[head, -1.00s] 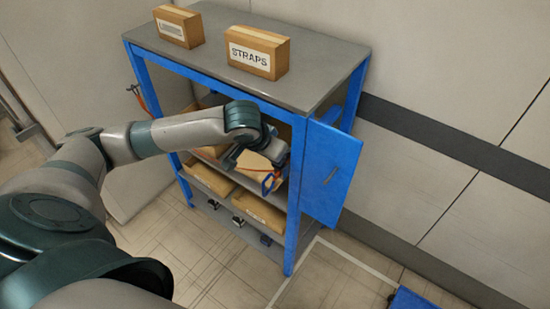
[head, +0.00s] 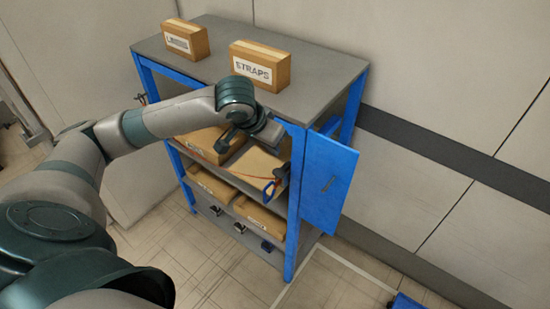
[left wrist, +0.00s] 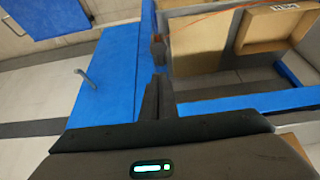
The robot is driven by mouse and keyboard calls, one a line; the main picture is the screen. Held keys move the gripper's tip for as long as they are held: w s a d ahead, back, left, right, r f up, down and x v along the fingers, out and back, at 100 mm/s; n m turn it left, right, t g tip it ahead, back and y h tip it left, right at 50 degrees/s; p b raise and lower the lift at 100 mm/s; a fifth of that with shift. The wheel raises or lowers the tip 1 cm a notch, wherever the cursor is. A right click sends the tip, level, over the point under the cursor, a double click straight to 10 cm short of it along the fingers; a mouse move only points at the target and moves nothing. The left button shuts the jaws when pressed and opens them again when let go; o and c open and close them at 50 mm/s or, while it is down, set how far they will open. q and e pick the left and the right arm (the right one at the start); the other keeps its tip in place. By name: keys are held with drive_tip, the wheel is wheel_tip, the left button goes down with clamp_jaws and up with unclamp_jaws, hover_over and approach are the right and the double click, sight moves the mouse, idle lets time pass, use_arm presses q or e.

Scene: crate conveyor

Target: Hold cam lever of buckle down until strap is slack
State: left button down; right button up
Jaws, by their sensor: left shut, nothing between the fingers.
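The orange strap (head: 225,168) runs across the front of the blue rack's open shelf and dips towards the right post. At its right end, a small dark buckle (head: 281,171) sits by that post, with a blue loop (head: 269,188) hanging below. The cam lever is too small to make out. My left gripper (head: 277,137) is above the buckle, near the top of the right post, apart from it. In the left wrist view its fingers (left wrist: 157,98) are shut and empty beside the blue post. The strap (left wrist: 205,12) also shows there. My right gripper is out of view.
Cartons (head: 255,165) fill the shelves behind the strap. A STRAPS box (head: 262,66) and another box (head: 181,40) stand on the grey top. A blue side panel (head: 328,185) juts out right of the post.

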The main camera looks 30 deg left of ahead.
use_arm(q)
drive_tip(key=shift+w+b+v, duration=0.15)
drive_tip(key=shift+b+v, duration=0.05)
drive_tip(key=shift+v, duration=0.9)
drive_tip(key=shift+w+b+v, duration=0.2)
drive_tip(key=shift+v, duration=0.85)
drive_tip(key=shift+r, duration=0.2)
drive_tip(key=shift+d, duration=0.1)
